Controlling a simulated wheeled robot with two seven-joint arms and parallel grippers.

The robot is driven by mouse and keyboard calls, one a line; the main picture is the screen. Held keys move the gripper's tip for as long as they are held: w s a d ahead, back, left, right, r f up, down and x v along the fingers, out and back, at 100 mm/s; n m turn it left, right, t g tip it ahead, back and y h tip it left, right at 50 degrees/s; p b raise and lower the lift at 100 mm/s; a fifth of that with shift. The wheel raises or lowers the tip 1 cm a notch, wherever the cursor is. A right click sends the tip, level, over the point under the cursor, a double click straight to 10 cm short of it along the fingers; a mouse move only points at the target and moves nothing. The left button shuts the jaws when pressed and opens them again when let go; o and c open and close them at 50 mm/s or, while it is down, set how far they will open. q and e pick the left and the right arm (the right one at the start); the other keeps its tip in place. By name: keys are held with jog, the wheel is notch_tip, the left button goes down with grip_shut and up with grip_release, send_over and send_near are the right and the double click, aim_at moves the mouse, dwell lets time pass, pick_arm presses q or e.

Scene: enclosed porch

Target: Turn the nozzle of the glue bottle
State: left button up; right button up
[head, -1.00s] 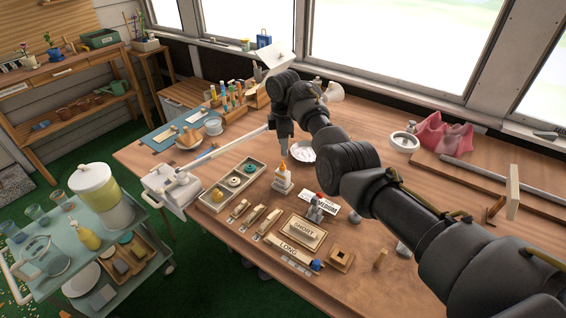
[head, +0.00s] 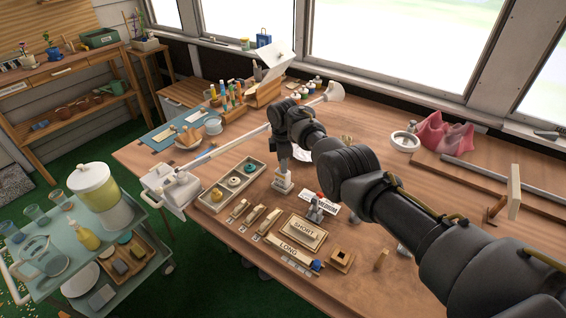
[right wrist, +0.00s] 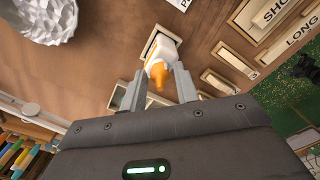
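The glue bottle (head: 283,184) stands on the workbench, its white body visible below my right gripper (head: 282,164) in the head view. In the right wrist view the bottle's white body (right wrist: 164,48) and its orange nozzle (right wrist: 158,74) lie between the two fingers of my right gripper (right wrist: 158,88). The fingers are apart, one on each side of the nozzle, with gaps showing; the gripper holds nothing. In the head view the nozzle is hidden by the gripper. My left gripper is not in view.
A divided wooden tray (head: 212,201) with round items lies left of the bottle. Wooden blocks and boards marked SHORT (head: 304,231) and LONG (head: 289,249) lie in front. A long-handled tool (head: 232,142) lies behind.

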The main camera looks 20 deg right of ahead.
grip_shut()
jog(key=shift+m, duration=0.3)
jog(key=m+p, duration=0.1)
jog(key=m, duration=0.1)
jog(key=shift+m, duration=0.4)
jog(key=m+p, duration=0.1)
jog(key=m, duration=0.2)
jog(key=shift+m, duration=0.4)
jog(key=m, duration=0.5)
jog(key=shift+a, duration=0.1)
jog(key=m, duration=0.5)
jog(key=shift+o, duration=1.6)
grip_release()
